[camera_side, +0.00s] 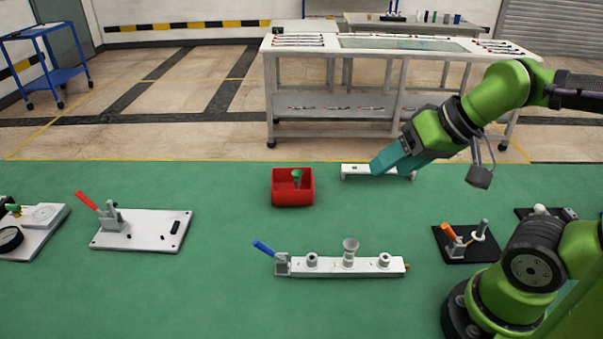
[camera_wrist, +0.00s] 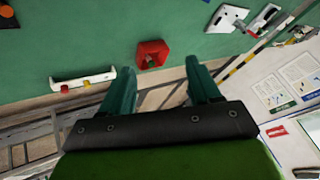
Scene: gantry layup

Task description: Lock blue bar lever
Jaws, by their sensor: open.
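The blue lever (camera_side: 263,248) sticks up and tilts to the left at the left end of a white bar (camera_side: 335,270) on the green table. The bar carries two grey ring-like fittings and a pale funnel-shaped piece (camera_side: 350,250) between them. My gripper (camera_side: 381,167) is in the air at the back right, well apart from the blue lever, by a small white rail (camera_side: 356,168). In the wrist view my gripper (camera_wrist: 163,88) shows two teal fingers spread apart with nothing between them. The blue lever is not visible in the wrist view.
A red bin (camera_side: 292,200) holding a green-topped item stands behind the bar; it also shows in the wrist view (camera_wrist: 152,46). A white plate with a red lever (camera_side: 150,232) lies left. A black base with an orange handle (camera_side: 466,246) lies right. Green table around the bar is clear.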

